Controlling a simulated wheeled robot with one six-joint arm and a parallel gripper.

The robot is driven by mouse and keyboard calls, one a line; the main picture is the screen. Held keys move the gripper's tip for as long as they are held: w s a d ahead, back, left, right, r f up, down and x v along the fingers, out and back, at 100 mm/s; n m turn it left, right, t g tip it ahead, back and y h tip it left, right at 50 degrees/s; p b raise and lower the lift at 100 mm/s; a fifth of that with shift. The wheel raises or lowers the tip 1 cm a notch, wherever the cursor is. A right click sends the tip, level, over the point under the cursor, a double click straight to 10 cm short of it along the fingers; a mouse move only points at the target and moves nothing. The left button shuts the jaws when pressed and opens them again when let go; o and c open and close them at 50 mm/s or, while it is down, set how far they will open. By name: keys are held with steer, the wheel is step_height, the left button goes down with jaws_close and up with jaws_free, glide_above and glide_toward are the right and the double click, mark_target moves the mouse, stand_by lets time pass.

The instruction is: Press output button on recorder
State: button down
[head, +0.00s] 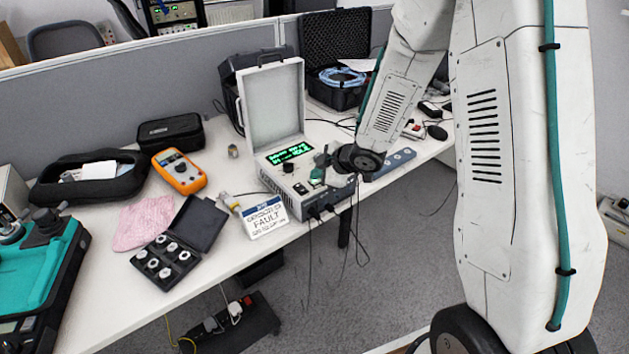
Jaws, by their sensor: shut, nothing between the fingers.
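The recorder (285,182) is a grey box with its white lid (272,103) standing open, at the desk's front edge. Its top panel has a lit green display (289,150) and a dark knob (288,167). My arm reaches down from the upper right. My gripper (320,171) is at the right part of the recorder's panel, small in the view, and shut with nothing held. My wrist covers part of the panel's right side. I cannot make out the output button or whether my fingertips touch the panel.
A fault sign (265,217) stands left of the recorder. An orange multimeter (180,171), an open case of round parts (168,261) and a pink cloth (144,222) lie further left. A black case with blue cable (342,78) is behind. Cables hang off the front edge.

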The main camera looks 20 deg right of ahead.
steer(key=shift+r, duration=0.2)
steer(key=shift+r, duration=2.95)
steer(key=d+m+h, duration=0.1)
steer(key=s+d+f+m+h, duration=0.1)
steer(key=d, duration=0.1)
steer(key=d+f+h, duration=0.1)
steer(key=d, duration=0.1)
steer(key=shift+s+d+f+m+g, duration=0.15)
steer(key=shift+s+m+g, duration=0.1)
steer(key=shift+m+g, duration=0.15)
steer(key=s+d+r+m+g+h, duration=0.2)
steer(key=s+d+r+m+h, duration=0.15)
steer(key=s, duration=0.25)
steer(key=s+d+r+m+g+h, duration=0.2)
steer(key=s+d+r+m, duration=0.15)
steer(key=s, duration=0.25)
steer(key=s+a+r+m+y, duration=0.1)
steer(key=s+a+r, duration=0.2)
steer(key=s, duration=0.4)
steer(key=s+a+r+m+g+y, duration=0.1)
steer(key=s+a+r+m, duration=0.1)
steer(key=s+r, duration=0.3)
steer(key=s+a+r+m+g+y, duration=0.1)
steer(key=s+a+r, duration=0.3)
steer(key=s, duration=0.7)
steer(key=shift+s+a+m+y, duration=0.25)
steer(key=shift+a+m+y, duration=0.2)
steer(key=shift+m, duration=0.15)
